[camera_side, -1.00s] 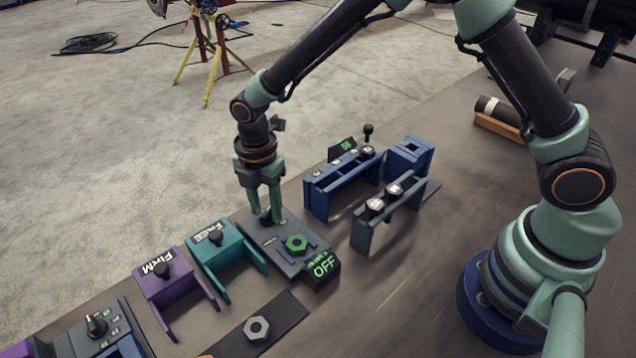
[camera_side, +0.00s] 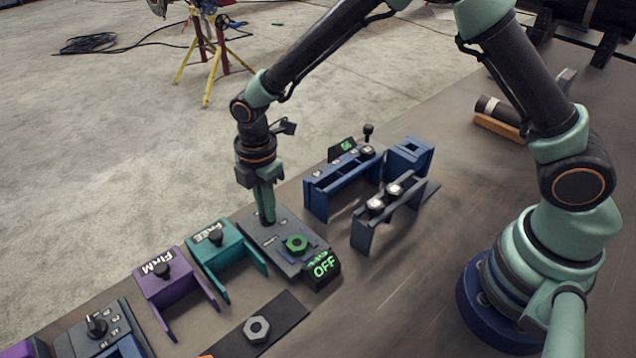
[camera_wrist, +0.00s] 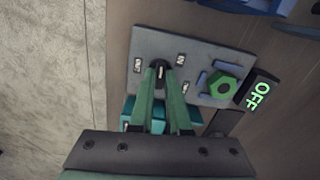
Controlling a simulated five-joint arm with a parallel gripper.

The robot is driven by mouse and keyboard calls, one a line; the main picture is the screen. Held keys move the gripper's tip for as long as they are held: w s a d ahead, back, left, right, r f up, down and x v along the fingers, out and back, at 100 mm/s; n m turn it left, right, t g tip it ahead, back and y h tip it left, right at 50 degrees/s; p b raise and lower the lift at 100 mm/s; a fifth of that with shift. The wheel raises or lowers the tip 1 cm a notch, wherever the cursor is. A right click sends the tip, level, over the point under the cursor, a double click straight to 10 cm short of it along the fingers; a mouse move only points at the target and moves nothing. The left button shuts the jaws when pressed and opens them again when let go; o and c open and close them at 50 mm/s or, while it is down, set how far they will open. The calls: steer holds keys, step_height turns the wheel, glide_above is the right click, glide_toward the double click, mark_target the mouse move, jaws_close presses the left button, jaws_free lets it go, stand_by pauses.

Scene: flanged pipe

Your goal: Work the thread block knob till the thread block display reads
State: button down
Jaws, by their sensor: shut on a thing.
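The thread block (camera_side: 257,235) is a dark grey plate with a green hex nut (camera_side: 297,243) on it. Its display (camera_side: 324,266) reads OFF in green; it also shows in the wrist view (camera_wrist: 258,95). The block's knob (camera_wrist: 161,69) is small and black, with short labels around it in the wrist view. My gripper (camera_side: 267,218) points down over the plate's far left part. It is shut on the knob, and its green fingers (camera_wrist: 161,84) largely hide the knob in the side view.
A teal FREE bracket (camera_side: 222,243) and a purple FIRM bracket (camera_side: 170,285) stand to the left. Blue fixtures (camera_side: 340,180) and a grey stand (camera_side: 385,215) are to the right. A loose grey nut (camera_side: 257,329) lies on a dark strip in front.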

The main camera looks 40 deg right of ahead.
steer(key=m, duration=0.5)
steer(key=shift+m, duration=0.3)
steer(key=m, duration=0.5)
steer(key=shift+r, duration=0.1)
steer(key=shift+m, duration=0.4)
steer(key=c, duration=0.9)
jaws_free()
step_height(320, 180, up, 12)
steer(key=shift+r, duration=0.1)
